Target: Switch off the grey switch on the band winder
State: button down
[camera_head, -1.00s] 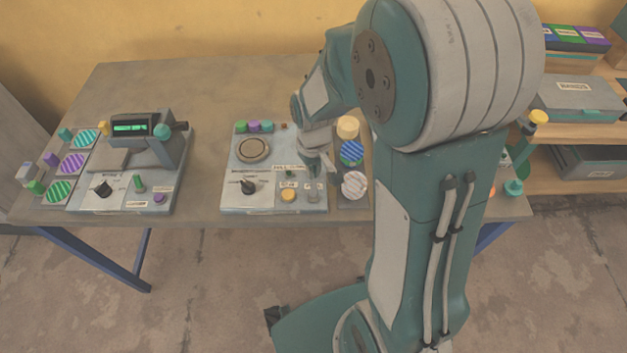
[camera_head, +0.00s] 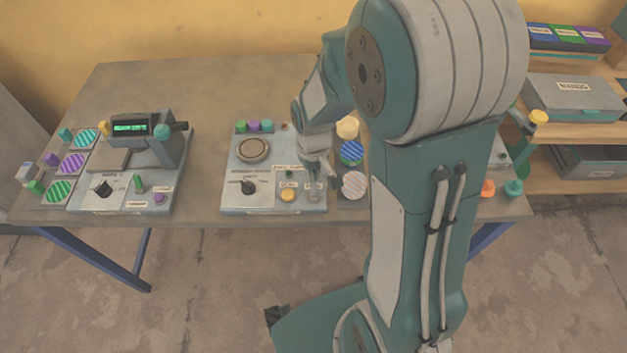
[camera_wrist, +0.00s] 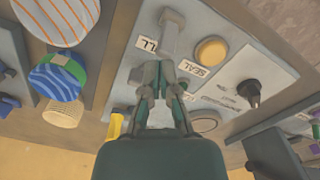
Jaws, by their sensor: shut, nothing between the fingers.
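The grey switch (camera_wrist: 170,36) is a small lever on the panel of the middle machine (camera_head: 232,203), at its front right corner. In the wrist view its wide end points toward the top of the picture, beside a partly hidden label. In the head view the switch (camera_head: 313,194) is small, and the machine's name is too blurred to read. My gripper (camera_wrist: 165,70) is shut and empty, pointing down at the panel. Its fingertips (camera_head: 316,178) are just behind the switch, on the wall side. I cannot tell whether they touch it.
A yellow button (camera_wrist: 211,52) labelled SEAL and a black knob (camera_wrist: 249,91) are beside the switch. Striped discs (camera_head: 354,184) lie right of the machine. Another machine with a green display (camera_head: 130,128) stands at the left. My arm hides part of the table's right side.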

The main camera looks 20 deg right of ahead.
jog(key=shift+f, duration=0.15)
notch_tip(320, 180, up, 7)
dwell(1.0)
dwell(0.4)
jog(key=s+r+m+t, duration=0.2)
jog(key=s+r+t, duration=0.3)
jog(key=s+r, duration=0.9)
jog(key=shift+r+t, duration=0.3)
jog(key=shift+r, duration=0.2)
